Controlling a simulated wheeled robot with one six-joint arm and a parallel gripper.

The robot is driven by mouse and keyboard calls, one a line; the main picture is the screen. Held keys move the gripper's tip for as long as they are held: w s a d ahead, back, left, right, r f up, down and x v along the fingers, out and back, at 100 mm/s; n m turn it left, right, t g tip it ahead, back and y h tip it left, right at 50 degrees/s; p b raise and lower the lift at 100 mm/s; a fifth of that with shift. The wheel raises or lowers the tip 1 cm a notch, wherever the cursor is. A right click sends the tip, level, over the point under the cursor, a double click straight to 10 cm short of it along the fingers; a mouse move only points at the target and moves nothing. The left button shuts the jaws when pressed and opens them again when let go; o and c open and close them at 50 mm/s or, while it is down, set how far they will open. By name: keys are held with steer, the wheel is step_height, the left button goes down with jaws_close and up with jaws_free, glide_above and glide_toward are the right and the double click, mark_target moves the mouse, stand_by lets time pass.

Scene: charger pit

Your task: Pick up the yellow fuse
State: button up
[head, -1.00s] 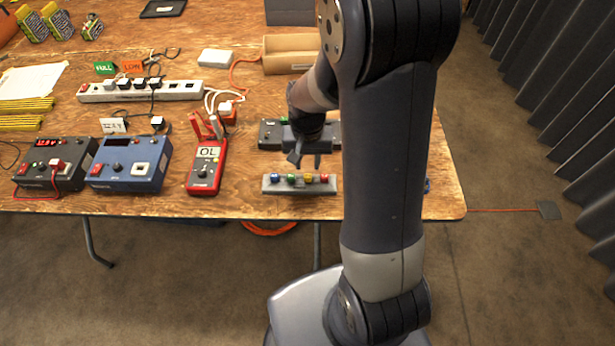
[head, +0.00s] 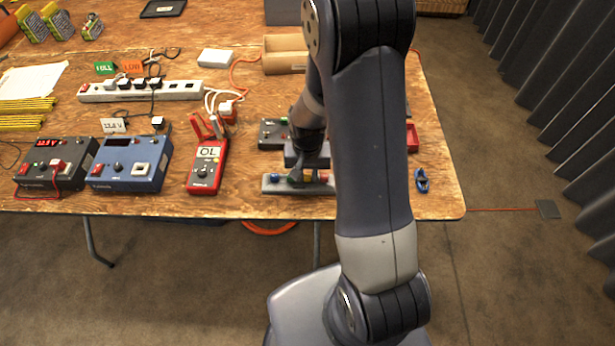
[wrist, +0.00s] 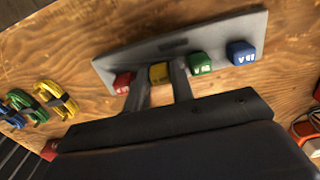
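In the wrist view the yellow fuse (wrist: 158,74) sits in a grey fuse holder (wrist: 110,65), between a red fuse (wrist: 123,82) and a green fuse (wrist: 200,63). A blue fuse (wrist: 241,53) is at the right end. My gripper (wrist: 160,78) is open, with one finger on each side of the yellow fuse and narrow gaps showing. I cannot tell whether either finger touches it. In the head view my gripper (head: 306,172) is down at the fuse holder (head: 270,188) and partly covers the fuses.
A dark box (head: 270,135) stands just behind the holder. The red multimeter (head: 206,168) and blue power unit (head: 130,165) stand to the left. A blue clip-like thing (head: 421,181) lies right of my arm. Coiled cables (wrist: 57,98) lie left in the wrist view.

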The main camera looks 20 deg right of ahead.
jaws_close()
